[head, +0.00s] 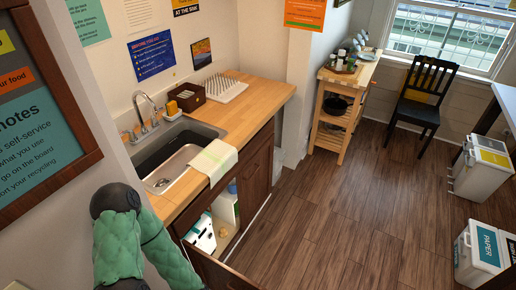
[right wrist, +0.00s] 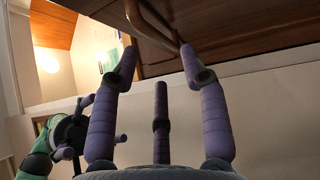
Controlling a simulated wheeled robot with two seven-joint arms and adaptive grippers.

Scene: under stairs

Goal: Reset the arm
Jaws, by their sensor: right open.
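My right gripper (right wrist: 158,56) shows in the right wrist view with its purple fingers spread apart and nothing held between them. A curved bar handle (right wrist: 150,25) on a dark wooden cabinet front (right wrist: 225,30) lies just beyond the fingertips. I cannot tell whether a finger touches it. Another gripper (right wrist: 85,132) with purple fingers on a green arm, which looks like my left one, shows at the left of that view; its opening is unclear. In the head view a green arm link of mine is at the lower left, and both grippers are out of sight.
Under the sink (head: 165,160) a cabinet door (head: 222,272) stands open, showing a white bin (head: 226,207) inside. A towel (head: 214,160) hangs over the counter edge. A wooden cart (head: 340,110), a chair (head: 422,95) and bins (head: 482,170) stand farther off. The middle floor (head: 340,210) is clear.

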